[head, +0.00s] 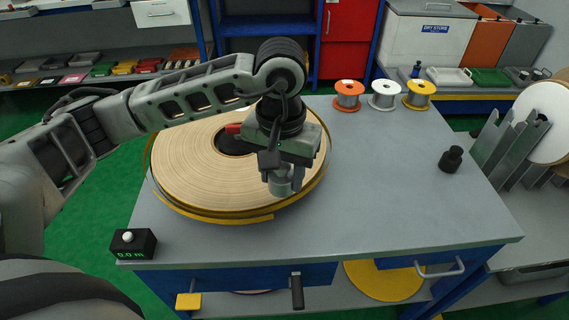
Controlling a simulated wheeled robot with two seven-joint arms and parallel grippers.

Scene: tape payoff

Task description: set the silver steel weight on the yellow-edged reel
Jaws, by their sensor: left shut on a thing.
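The yellow-edged reel (190,165) lies flat on the grey table, a wide disc of pale tan tape with a yellow rim and a dark centre. My left gripper (282,166) reaches in from the left over the right part of the reel, pointing down. It is shut on the silver steel weight (284,186), a short grey cylinder. The weight shows below the fingers, over the reel's front right part; I cannot tell whether it touches the tape. The arm and gripper hide part of the reel. My right gripper is not in view.
A black knobbed weight (451,159) stands on the table at the right. Orange (348,95), white (384,95) and yellow (419,95) spools line the back edge. A black counter box (135,244) sits at the front left. The table's front right is clear.

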